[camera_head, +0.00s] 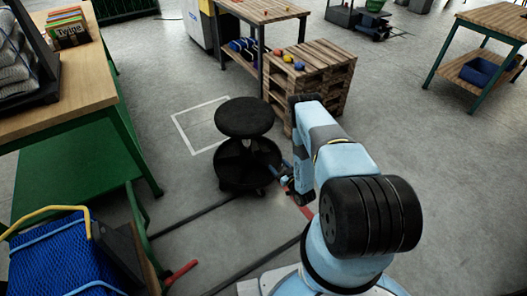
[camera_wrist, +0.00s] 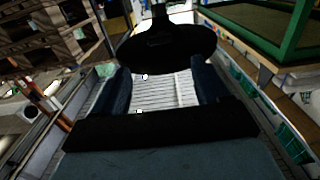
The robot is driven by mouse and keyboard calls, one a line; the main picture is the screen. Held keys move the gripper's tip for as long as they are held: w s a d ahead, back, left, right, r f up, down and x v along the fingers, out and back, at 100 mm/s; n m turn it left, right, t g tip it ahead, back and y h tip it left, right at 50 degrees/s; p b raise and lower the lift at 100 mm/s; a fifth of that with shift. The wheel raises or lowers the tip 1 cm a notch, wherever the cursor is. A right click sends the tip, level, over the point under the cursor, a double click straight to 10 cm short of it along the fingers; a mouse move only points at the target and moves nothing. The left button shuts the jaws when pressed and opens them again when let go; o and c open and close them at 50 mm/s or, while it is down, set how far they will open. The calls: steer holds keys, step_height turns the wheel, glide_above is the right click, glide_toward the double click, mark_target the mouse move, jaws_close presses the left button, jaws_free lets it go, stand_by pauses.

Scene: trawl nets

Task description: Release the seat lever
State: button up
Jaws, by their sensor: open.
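The black round stool seat (camera_head: 244,117) stands on a post above a wider black lower round part (camera_head: 247,165) in the head view. My gripper (camera_head: 288,186) is low, just right of that lower part, and partly hidden by my arm. In the wrist view my gripper (camera_wrist: 163,92) is open, with its two dark blue fingers apart and nothing between them. A black round part of the stool (camera_wrist: 165,48) with a post lies beyond the fingertips; I cannot tell whether it is the seat or the lower part. I cannot make out the seat lever.
A pallet stack (camera_head: 318,78) stands behind and right of the stool, with a wooden workbench (camera_head: 268,12) behind it. A green-framed table (camera_head: 95,90) is on the left, and a blue net bundle (camera_head: 50,255) at lower left.

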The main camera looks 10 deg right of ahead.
mark_target(267, 152)
steer(key=x, duration=1.3)
steer(key=shift+w+a, duration=0.15)
steer(key=shift+w, duration=0.15)
